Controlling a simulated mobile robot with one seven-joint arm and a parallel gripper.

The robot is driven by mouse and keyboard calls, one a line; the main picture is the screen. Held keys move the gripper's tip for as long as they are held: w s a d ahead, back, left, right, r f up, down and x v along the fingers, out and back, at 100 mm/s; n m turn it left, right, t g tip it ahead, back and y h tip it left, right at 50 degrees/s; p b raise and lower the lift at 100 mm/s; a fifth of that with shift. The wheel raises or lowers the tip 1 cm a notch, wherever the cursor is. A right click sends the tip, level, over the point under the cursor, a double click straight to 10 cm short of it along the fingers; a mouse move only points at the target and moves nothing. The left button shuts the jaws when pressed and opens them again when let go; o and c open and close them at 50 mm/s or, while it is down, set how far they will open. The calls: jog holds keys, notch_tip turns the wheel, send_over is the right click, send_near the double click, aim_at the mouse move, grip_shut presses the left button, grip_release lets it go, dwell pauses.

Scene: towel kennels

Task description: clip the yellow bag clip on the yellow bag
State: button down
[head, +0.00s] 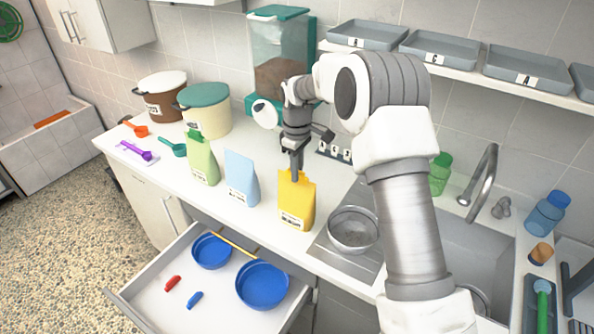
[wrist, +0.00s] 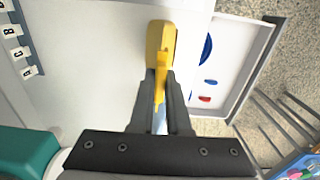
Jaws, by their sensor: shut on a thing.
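The yellow bag (head: 296,203) stands upright on the white counter, left of the steel bowl, with a printed label low on its front. My gripper (head: 296,172) points down at the bag's top edge. In the wrist view my gripper (wrist: 162,88) is shut on the yellow bag clip (wrist: 161,80), a narrow yellow piece between the fingers. The clip's far end meets or overlaps the yellow bag (wrist: 155,40) there. I cannot tell whether the clip grips the bag's top. In the head view the fingers partly hide the clip.
A green bag (head: 201,160) and a light blue bag (head: 242,178) stand to the left. A steel bowl (head: 353,229) is close on the right, beside the sink. The open drawer (head: 150,283) in front holds blue bowls, a red clip (head: 172,284) and a blue clip (head: 195,300).

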jog(key=shift+f, duration=0.1)
dwell(0.3)
jog(key=shift+c, duration=1.6)
grip_release()
jog(key=shift+r+p, duration=1.6)
jog(key=shift+r, duration=0.9)
